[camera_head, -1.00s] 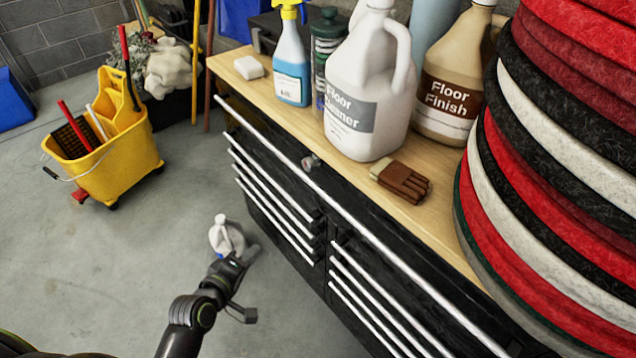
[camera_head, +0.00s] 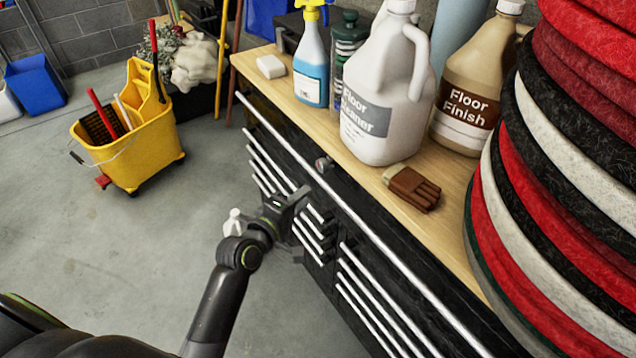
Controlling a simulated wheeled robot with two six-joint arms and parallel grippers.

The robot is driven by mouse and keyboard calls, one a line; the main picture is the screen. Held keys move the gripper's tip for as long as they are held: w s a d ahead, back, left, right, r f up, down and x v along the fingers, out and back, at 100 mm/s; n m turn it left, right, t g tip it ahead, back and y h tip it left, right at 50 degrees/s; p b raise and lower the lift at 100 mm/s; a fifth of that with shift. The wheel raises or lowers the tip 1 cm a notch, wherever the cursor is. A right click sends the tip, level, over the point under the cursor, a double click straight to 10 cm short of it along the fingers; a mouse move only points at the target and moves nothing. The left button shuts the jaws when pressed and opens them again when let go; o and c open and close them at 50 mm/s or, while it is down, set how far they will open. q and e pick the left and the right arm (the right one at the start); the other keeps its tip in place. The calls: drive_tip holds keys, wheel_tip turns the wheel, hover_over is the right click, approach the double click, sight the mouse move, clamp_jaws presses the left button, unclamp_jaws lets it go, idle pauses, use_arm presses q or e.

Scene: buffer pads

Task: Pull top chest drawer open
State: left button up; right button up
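The black tool chest (camera_head: 440,268) has a wooden top and runs from the upper left toward the lower right. Its top drawer (camera_head: 375,213) looks shut, with one long silver handle bar (camera_head: 400,262) along its whole width. Shorter silver handles of the lower drawers sit below in two columns. My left gripper (camera_head: 302,226) is open, its two fingers apart, in front of the chest's front. In this view it covers part of the lower drawer handles, below the long bar. I cannot tell whether it touches the chest. My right gripper is not in view.
A stack of pads (camera_head: 560,170) rises at right.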

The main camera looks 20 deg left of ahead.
sight(320, 183)
use_arm(q)
drive_tip(key=x, duration=0.7)
drive_tip(key=shift+w, duration=0.25)
drive_tip(key=shift+f, duration=0.1)
clamp_jaws()
